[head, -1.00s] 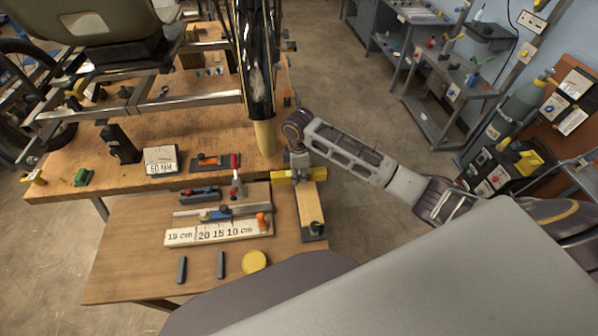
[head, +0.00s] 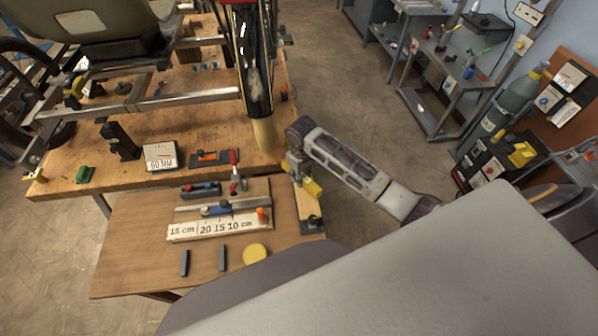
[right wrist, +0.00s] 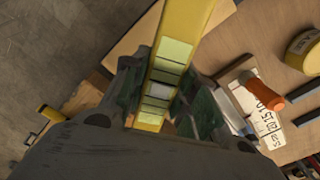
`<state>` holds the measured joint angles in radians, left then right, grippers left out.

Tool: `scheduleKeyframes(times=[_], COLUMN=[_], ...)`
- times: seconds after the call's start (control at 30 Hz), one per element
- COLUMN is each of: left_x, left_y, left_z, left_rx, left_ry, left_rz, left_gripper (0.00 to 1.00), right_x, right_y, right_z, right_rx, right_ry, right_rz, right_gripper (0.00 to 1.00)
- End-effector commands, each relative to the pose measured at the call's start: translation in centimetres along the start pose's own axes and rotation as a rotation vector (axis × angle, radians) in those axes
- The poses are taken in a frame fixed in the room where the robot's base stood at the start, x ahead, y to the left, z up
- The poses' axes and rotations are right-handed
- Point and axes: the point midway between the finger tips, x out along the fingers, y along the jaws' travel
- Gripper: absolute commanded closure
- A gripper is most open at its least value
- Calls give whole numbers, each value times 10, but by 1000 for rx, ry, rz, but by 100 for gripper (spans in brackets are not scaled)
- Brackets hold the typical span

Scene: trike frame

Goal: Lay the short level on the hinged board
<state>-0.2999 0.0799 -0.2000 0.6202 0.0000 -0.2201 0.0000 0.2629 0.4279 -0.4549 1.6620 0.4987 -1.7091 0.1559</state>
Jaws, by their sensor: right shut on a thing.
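The short level is a yellow bar (head: 313,188) with pale windows. My right gripper (head: 303,176) is shut on it. In the right wrist view the level (right wrist: 180,40) runs from the top edge down between the dark green finger pads of the gripper (right wrist: 160,103). The hinged board (head: 309,207) is a narrow light wood strip with a dark fitting at its near end, at the right edge of the low table. The level and gripper are over its far part and hide some of it. I cannot tell whether the level touches the board. My left gripper is not in view.
Left of the board on the low table (head: 130,265) are a cm-marked strip (head: 190,232), an orange piece (head: 262,215), a yellow disc (head: 255,252) and dark bars (head: 185,262). The workbench (head: 60,160) with the trike frame stands behind. Open floor lies to the right.

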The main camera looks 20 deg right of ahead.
Motion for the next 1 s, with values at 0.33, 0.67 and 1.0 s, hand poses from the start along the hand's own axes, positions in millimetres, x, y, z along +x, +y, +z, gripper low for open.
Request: scheduleKeyframes(times=[0.33,0.67,1.0], left_x=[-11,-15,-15], left_y=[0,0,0], left_z=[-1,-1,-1], left_rx=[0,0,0], left_ry=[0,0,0], left_rz=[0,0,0], left_gripper=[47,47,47], right_x=[12,21,22], right_y=[2,4,4], right_z=[15,25,25], right_rx=[345,540,555], right_ry=[0,0,1], right_rz=[-3,-1,-1], right_gripper=[100,100,100])
